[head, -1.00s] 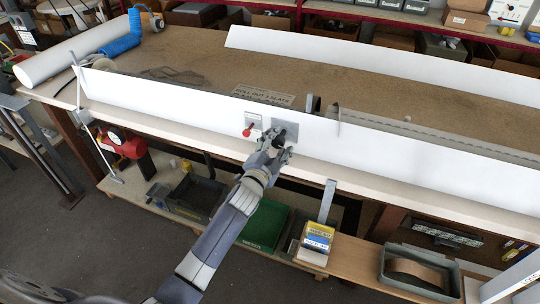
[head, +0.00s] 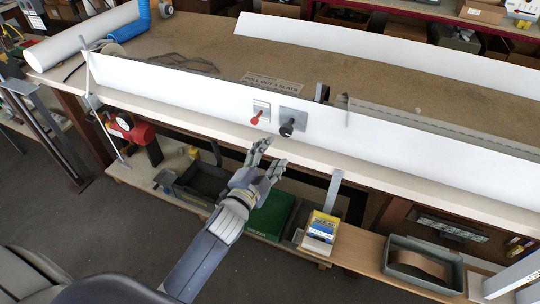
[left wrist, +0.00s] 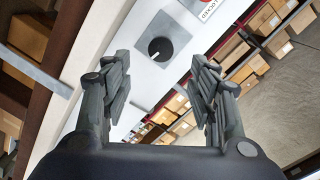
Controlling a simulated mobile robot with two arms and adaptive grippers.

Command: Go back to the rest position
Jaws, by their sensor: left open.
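My left gripper (head: 266,158) is open and empty, just in front of the workbench edge and below the white front panel (head: 190,90). A black rotary knob (head: 287,129) on a grey square plate sits on that panel, apart from the fingers. In the left wrist view the knob (left wrist: 160,49) shows beyond and between the two open fingers (left wrist: 160,85), with a white mark on it. A red knob (head: 257,118) on a small labelled plate is left of the black knob. My right gripper is not in view.
The brown bench top (head: 300,60) lies behind the panel. A metal bracket (head: 330,195) hangs under the bench edge to the right. The lower shelf holds a green box (head: 272,215), a yellow-and-blue box (head: 321,228) and a grey bin (head: 420,270).

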